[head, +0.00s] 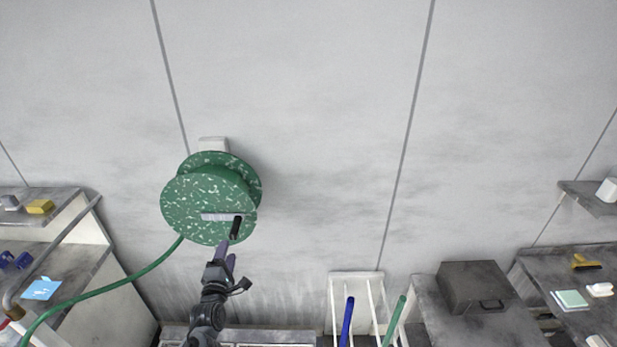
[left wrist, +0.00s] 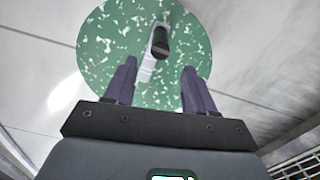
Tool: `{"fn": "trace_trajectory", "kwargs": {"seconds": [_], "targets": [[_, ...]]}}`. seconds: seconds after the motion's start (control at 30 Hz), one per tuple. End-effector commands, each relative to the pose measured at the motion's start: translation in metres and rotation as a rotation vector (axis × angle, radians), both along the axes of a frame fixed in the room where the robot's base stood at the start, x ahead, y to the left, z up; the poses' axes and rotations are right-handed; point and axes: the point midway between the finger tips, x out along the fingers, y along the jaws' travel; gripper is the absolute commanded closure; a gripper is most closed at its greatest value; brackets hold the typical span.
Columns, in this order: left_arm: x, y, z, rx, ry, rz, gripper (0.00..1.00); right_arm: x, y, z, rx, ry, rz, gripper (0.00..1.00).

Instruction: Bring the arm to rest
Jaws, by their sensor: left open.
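My left gripper (head: 228,254) is in front of a green speckled hose reel (head: 200,190) fixed to the wall. In the left wrist view the gripper (left wrist: 158,85) is open, with its two dark fingers apart and nothing between them. The reel's disc (left wrist: 105,50) fills the upper middle of that view. A grey crank arm with a black handle (left wrist: 160,42) sits on the disc, just beyond the fingertips. The handle also shows in the head view (head: 236,228), close to the fingertips. I cannot tell whether they touch. My right gripper is not in view.
A green hose (head: 130,280) runs from the reel down to the lower left. Shelves with small items stand at the left and right. A white rack (head: 356,275) holds a blue (head: 346,322) and a green handle (head: 393,320). A dark box (head: 474,287) is at right. The upper wall is clear.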

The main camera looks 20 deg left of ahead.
Motion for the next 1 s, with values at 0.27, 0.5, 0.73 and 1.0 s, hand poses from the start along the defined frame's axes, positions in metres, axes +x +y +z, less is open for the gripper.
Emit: {"fn": "trace_trajectory", "kwargs": {"seconds": [0.27, 0.5, 0.73, 1.0], "targets": [[-0.052, -0.002, -0.056, 0.070, 0.152, -0.040, 0.45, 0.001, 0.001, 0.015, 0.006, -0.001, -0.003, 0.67], [-0.128, -0.087, -0.057, 0.380, 0.468, -0.316, 0.45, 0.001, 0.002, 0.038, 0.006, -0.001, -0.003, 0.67], [-0.236, -0.212, -0.048, 0.874, 0.921, -0.800, 0.45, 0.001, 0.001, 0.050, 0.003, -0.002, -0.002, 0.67], [-0.309, -0.255, -0.013, 1.299, 1.128, -1.261, 0.45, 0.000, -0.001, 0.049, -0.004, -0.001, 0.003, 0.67]]}}
